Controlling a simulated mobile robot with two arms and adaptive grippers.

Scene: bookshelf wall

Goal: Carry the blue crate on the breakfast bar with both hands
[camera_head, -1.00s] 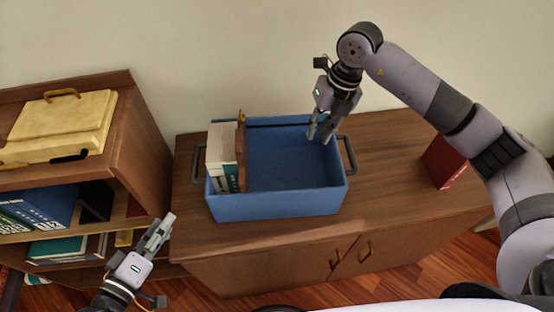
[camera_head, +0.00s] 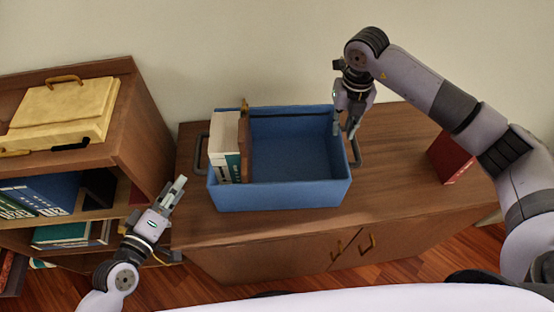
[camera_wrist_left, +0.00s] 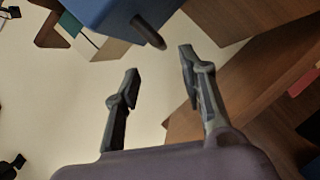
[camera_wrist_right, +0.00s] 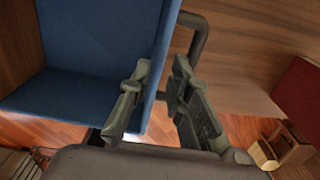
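The blue crate (camera_head: 280,196) stands on the brown wooden cabinet, with a dark handle on each end. White books (camera_head: 225,148) and a brown one stand upright at its left end. My right gripper (camera_head: 350,130) is at the crate's right end, by the right handle (camera_head: 355,152). In the right wrist view its fingers (camera_wrist_right: 158,95) are apart, with the crate wall and handle (camera_wrist_right: 201,40) close to them; contact is unclear. My left gripper (camera_head: 179,184) is open and empty, left of the crate and short of the left handle (camera_head: 200,152), whose end shows beyond its fingertips (camera_wrist_left: 149,31).
The cabinet top (camera_head: 400,150) is bare between the crate and a red book (camera_head: 446,158) at the right. A bookshelf (camera_head: 140,125) with a yellow case (camera_head: 62,113) on top stands close on the left, near my left arm. A plain wall is behind.

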